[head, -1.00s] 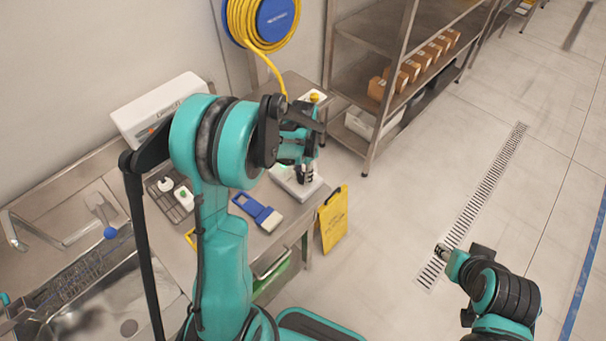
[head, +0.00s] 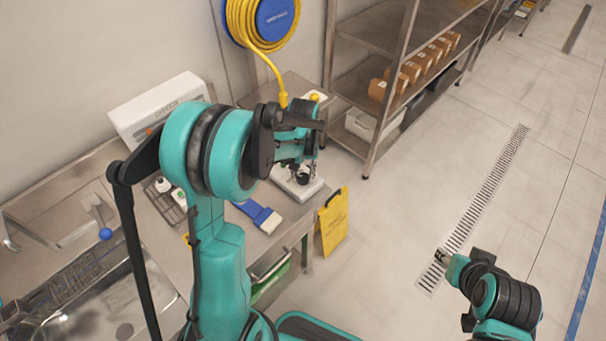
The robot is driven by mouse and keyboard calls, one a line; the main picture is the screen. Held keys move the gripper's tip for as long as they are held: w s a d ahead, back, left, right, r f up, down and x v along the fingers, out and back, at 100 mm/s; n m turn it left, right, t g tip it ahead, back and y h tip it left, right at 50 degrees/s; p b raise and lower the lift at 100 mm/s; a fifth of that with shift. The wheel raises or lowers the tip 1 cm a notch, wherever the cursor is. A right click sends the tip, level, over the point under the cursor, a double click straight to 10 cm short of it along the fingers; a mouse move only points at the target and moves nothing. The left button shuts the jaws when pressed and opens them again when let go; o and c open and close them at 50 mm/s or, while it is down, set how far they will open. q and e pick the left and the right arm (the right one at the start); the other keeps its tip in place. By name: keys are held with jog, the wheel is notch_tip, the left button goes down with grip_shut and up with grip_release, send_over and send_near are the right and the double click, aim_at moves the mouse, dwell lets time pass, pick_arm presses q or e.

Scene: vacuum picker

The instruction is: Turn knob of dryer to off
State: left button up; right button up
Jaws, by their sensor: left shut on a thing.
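A white box-shaped unit (head: 160,108), with dark lettering and a small orange-red spot on its front, stands against the wall at the left; it looks like the dryer. My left arm covers part of its front, and I cannot make out its knob. My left gripper (head: 298,172) is away to the right of it, over a white flat device on the steel bench. The gripper is shut on a small dark thing that I cannot identify. My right gripper (head: 443,257) is low at the right over the floor, too small to tell its jaws.
The white flat device (head: 310,190) and a blue-handled brush (head: 262,215) lie on the bench. A sink (head: 110,310) is at the lower left. A yellow hose reel (head: 240,20) hangs above; shelving (head: 368,45) stands behind. Open floor lies right.

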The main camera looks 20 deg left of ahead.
aim_at(303, 177)
pick_arm(q)
jog(key=shift+n, duration=0.6)
jog(key=o, duration=1.2)
jog(key=shift+c, duration=0.2)
notch_tip(303, 177, up, 12)
